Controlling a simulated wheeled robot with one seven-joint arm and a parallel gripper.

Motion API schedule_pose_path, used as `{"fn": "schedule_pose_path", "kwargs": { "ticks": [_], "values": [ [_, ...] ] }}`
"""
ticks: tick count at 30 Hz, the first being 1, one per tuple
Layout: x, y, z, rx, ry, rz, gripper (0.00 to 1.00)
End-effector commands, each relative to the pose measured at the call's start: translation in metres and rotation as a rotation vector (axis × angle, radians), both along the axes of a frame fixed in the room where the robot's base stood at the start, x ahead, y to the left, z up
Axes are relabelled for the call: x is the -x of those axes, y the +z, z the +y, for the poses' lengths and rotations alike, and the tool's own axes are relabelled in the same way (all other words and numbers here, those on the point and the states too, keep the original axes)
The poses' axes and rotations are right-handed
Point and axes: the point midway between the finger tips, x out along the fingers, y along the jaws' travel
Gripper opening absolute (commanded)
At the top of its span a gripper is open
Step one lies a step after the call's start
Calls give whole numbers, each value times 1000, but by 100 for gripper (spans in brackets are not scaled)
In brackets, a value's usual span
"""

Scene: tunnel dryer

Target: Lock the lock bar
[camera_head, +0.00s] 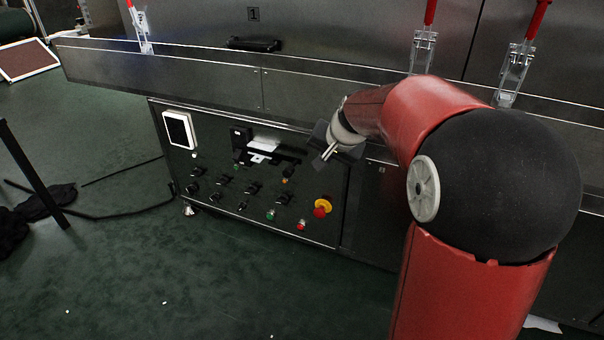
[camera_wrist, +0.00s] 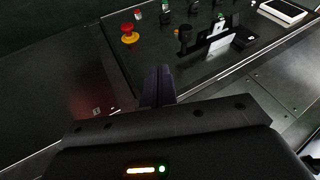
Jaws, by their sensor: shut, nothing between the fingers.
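No part is plainly marked as the lock bar. A black bar-like fitting (camera_head: 275,150) with a white tag (camera_head: 264,143) is on the control panel (camera_head: 225,215); the fitting also shows in the wrist view (camera_wrist: 217,43). Red-handled latches (camera_head: 423,48) stand upright along the machine's upper ledge, and one is at the far left (camera_head: 142,30). I cannot tell which of these is the lock bar. My gripper (camera_head: 329,153) is shut and empty, in front of the panel's upper right corner. Its fingers are together in the wrist view (camera_wrist: 158,86), apart from the fitting.
An emergency stop button (camera_head: 322,207), red on yellow, sits low on the panel, with several knobs to its left. A white-framed screen (camera_head: 180,130) is at the panel's upper left. A long metal ledge (camera_head: 200,80) juts out above. Green floor is open at front left.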

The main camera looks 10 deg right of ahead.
Motion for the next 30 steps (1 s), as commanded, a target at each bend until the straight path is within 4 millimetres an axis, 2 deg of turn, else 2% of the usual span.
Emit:
{"fn": "schedule_pose_path", "kwargs": {
  "ticks": [8,11,23,27,30],
  "values": [
    [-3,-6,1,0,1,2,0],
    [-10,-18,3,0,2,4,0],
    [-55,-86,14,0,3,5,0],
    [-69,-86,33,3,7,1,0],
    [-75,-87,39,2,4,0,0]
  ]
}}
